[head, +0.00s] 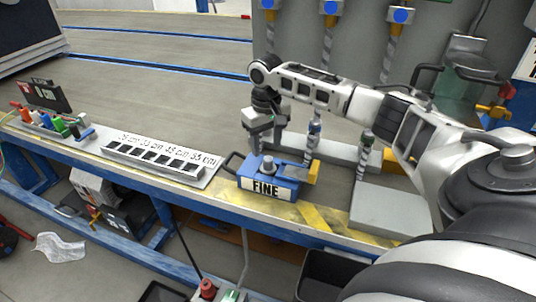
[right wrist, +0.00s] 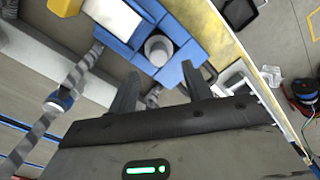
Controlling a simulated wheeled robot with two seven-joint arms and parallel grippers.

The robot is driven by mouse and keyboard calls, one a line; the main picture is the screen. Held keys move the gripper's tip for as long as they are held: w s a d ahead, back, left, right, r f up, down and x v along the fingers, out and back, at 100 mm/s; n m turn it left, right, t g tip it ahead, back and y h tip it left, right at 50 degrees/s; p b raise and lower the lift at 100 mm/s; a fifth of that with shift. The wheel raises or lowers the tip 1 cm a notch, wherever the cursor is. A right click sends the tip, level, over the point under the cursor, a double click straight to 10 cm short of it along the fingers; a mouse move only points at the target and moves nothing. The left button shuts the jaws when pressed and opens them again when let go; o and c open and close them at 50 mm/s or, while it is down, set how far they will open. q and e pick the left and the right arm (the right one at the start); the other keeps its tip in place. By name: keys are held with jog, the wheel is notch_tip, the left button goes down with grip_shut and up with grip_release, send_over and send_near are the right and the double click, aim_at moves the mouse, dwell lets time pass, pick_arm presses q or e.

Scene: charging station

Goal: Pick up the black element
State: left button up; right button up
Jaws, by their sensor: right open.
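Which thing is the black element I cannot tell for certain. At the far left of the bench in the head view, small coloured pieces (head: 55,124) in red, white, green and blue, with some dark parts, stand before a black display box (head: 47,94). A blue block labelled FINE (head: 262,188) with a grey round knob (head: 268,163) and a dark loop handle stands mid-bench. My right gripper (head: 262,140) is open and empty, pointing down just above and behind this block. In the right wrist view its fingers (right wrist: 160,90) are apart, with the grey knob (right wrist: 158,49) beyond them. My left gripper is out of view.
A white tray with dark square slots and cm labels (head: 160,157) lies left of the blue block. Spiral-shafted tools (head: 313,140) stand right of it. A black bin (head: 330,277) stands below the bench front.

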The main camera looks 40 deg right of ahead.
aim_at(268, 158)
jog(key=shift+s+f, duration=0.1)
jog(key=shift+f, duration=0.3)
jog(key=f, duration=0.1)
jog(key=f+b, duration=0.2)
jog(key=shift+s+f, duration=0.3)
jog(key=shift+f, duration=0.5)
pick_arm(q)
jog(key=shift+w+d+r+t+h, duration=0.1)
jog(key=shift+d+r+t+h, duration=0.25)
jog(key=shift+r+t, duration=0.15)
pick_arm(e)
jog(key=c, duration=1.1)
